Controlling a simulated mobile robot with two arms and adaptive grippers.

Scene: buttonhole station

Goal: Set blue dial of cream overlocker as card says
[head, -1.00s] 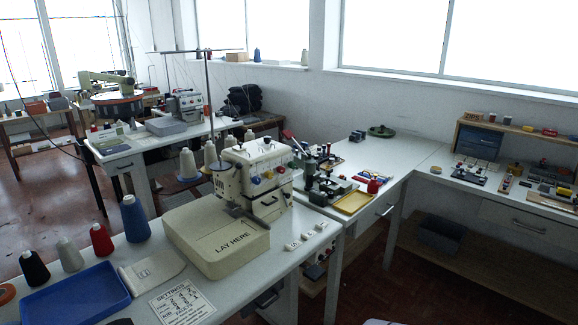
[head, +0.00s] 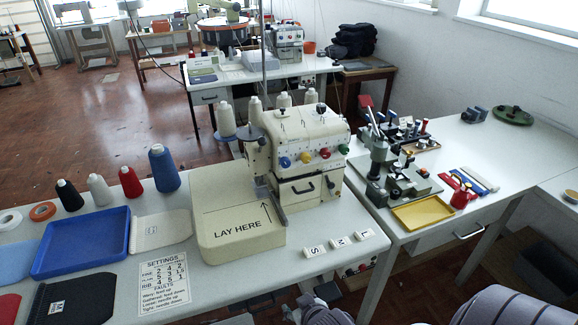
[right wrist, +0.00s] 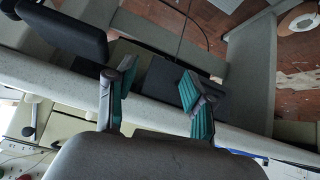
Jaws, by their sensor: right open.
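The cream overlocker (head: 318,135) stands on the near table in the head view. Its blue dial (head: 285,162) is leftmost in a front row with red (head: 305,158), yellow (head: 325,153) and green (head: 343,149) dials. Its setting is too small to read. The white SETTINGS card (head: 165,283) lies in front, with rows of numbers and a FAULTS list. My right gripper (head: 312,303) is low at the bottom edge, well short of the dial. In the right wrist view its teal-padded fingers (right wrist: 158,98) are apart with nothing between them. My left gripper is out of view.
The LAY HERE plate (head: 240,224) adjoins the overlocker. White S, M, L blocks (head: 338,243) lie to its right. A blue tray (head: 82,243) and several thread cones stand left. A green-grey press (head: 385,165) and yellow tray (head: 417,212) occupy the right table.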

